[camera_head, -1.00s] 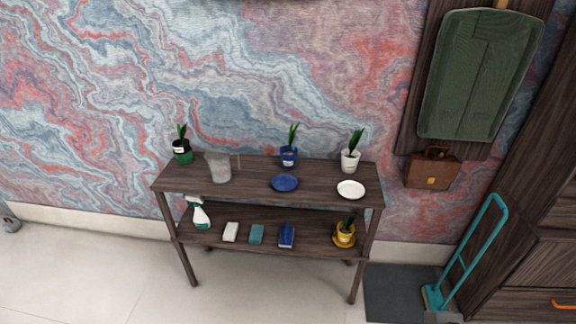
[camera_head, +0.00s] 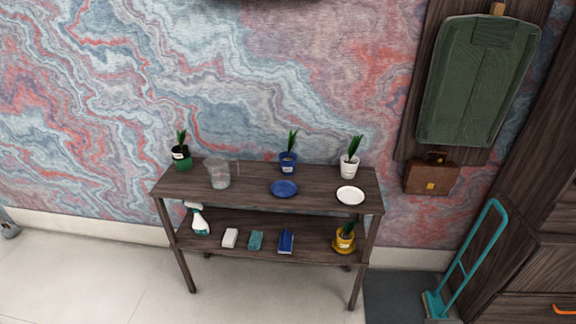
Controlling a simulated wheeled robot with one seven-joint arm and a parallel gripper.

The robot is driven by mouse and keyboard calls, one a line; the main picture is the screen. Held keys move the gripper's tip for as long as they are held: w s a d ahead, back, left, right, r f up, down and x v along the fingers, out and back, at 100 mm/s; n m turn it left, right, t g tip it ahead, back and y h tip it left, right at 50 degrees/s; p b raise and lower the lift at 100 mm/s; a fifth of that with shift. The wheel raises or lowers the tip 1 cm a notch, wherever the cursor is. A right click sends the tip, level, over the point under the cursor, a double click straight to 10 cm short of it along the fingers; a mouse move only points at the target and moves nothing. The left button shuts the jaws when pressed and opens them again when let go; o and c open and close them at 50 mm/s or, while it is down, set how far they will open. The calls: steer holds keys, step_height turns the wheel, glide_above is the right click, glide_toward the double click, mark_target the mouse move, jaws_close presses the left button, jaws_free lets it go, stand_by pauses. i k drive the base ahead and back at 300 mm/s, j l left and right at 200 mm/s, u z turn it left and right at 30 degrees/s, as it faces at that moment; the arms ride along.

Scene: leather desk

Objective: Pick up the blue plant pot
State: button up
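The blue plant pot (camera_head: 288,165) stands upright on the top shelf of a dark wooden rack (camera_head: 325,206), near the back edge by the wall. It has a pale label and holds a green leafy plant. A blue saucer (camera_head: 284,188) lies just in front of it, apart from the pot. My gripper is not in view.
The top shelf also bears a green pot (camera_head: 181,158), a clear jug (camera_head: 218,174), a white pot (camera_head: 349,167) and a white saucer (camera_head: 350,196). The lower shelf holds a spray bottle (camera_head: 198,221), small blocks or books and a yellow pot (camera_head: 344,239). Pale floor (camera_head: 90,275) lies open front left.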

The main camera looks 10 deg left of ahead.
mark_target(288, 157)
steer(key=i+u, duration=0.45)
steer(key=i+l+u, duration=0.1)
steer(key=i+u, duration=0.3)
steer(key=i, duration=0.2)
steer(key=i+l+u, duration=0.25)
steer(key=i+u, duration=0.2)
steer(key=i+l+u, duration=0.45)
